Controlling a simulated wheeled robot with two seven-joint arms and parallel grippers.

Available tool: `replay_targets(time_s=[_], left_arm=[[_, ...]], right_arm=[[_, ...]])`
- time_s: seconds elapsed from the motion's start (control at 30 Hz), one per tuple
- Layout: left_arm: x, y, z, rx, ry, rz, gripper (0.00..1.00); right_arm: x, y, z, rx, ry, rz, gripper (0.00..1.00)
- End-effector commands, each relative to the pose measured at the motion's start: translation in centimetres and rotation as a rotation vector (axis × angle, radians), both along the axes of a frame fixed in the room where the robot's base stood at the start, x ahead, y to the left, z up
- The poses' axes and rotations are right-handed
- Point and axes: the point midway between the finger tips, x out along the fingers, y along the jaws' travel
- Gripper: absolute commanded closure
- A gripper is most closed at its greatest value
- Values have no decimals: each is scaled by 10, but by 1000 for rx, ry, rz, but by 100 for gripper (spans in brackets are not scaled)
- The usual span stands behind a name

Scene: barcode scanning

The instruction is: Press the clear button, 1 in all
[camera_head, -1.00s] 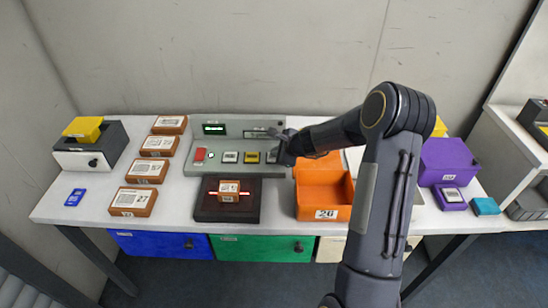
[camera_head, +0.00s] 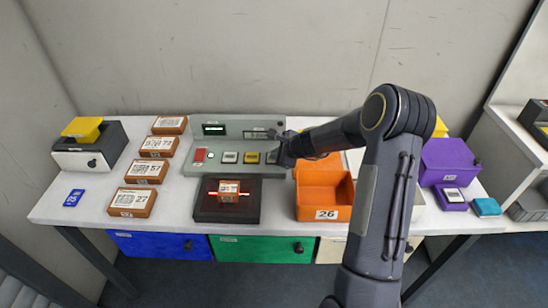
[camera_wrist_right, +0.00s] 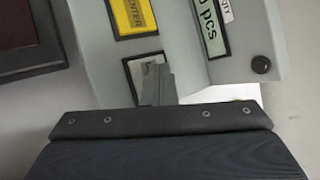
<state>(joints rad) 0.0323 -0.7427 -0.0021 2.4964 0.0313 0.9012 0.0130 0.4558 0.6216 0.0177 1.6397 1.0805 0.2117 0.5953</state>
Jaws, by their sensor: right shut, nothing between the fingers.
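The grey console (camera_head: 190,172) stands at the back middle of the table, with a row of buttons. A red button (camera_head: 200,154), a white-labelled button (camera_head: 229,157) and a yellow ENTER button (camera_head: 251,157) show, ENTER also in the right wrist view (camera_wrist_right: 133,15). A grey-white button (camera_wrist_right: 140,64) beside ENTER is partly hidden by my right gripper (camera_wrist_right: 156,85); its label is unreadable. My right gripper (camera_head: 276,151) is shut and empty, its tips at that button; I cannot tell whether they touch it. My left gripper is out of view.
A scanner pad (camera_head: 210,211) with a brown box (camera_head: 229,187) on it lies before the console. An orange bin (camera_head: 310,207) stands just right of it. Several brown boxes (camera_head: 133,201) line the left. A purple bin (camera_head: 445,160) is at right.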

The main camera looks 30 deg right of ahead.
Motion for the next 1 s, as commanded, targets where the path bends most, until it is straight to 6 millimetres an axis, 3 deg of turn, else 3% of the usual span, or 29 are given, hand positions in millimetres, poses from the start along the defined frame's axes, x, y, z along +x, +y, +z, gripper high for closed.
replay_targets(time_s=[0.3, 0.7, 1.0], left_arm=[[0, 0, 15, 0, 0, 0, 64], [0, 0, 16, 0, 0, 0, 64], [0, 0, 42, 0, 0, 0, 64]], right_arm=[[-1, 0, 16, 0, 1, 0, 100], [0, 0, 18, -1, 1, -1, 100], [0, 0, 46, 0, 0, 0, 100]])
